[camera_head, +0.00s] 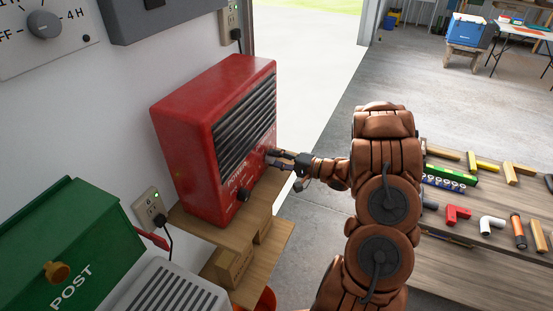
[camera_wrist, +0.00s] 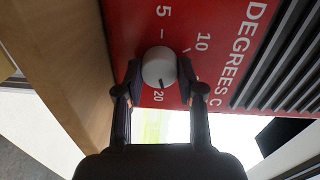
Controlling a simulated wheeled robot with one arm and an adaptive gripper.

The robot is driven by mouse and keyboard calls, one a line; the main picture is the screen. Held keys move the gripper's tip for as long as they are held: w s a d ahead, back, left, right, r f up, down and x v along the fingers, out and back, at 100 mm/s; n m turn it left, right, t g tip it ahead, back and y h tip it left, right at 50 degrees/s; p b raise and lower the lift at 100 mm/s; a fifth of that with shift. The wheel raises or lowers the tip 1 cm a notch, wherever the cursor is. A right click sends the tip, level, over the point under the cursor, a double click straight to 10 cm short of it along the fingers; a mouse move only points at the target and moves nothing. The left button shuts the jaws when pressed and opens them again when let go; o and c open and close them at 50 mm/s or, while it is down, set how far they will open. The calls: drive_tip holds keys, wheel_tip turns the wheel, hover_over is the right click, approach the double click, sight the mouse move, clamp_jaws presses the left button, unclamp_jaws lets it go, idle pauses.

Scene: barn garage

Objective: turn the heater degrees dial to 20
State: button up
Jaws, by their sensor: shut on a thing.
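The red heater (camera_head: 205,135) stands on a wooden shelf against the wall, its dark grille facing right. In the wrist view its red face (camera_wrist: 125,20) carries the words DEGREES C and the numbers 5, 10 and 20. The round pale degrees dial (camera_wrist: 158,64) sits between the fingertips of my gripper (camera_wrist: 160,76). The fingers are shut on the dial, one on each side. A dark mark on the dial's edge points toward the 20. The right finger hides part of the scale. In the head view my gripper (camera_head: 276,160) reaches the heater's front and hides the dial.
A dark knob (camera_head: 243,194) is lower on the heater's front. A green post box (camera_head: 70,235) and wall outlet (camera_head: 151,212) are to the left. A workbench (camera_head: 470,255) with pipe pieces is at right. Open floor lies behind the arm.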

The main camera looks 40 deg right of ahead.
drive_tip(key=shift+f+m, duration=0.1)
drive_tip(key=shift+m, duration=1.4)
drive_tip(key=o, duration=1.1)
drive_tip(key=shift+o, duration=0.2)
drive_tip(key=v, duration=1.2)
drive_tip(key=shift+w+d, duration=0.1)
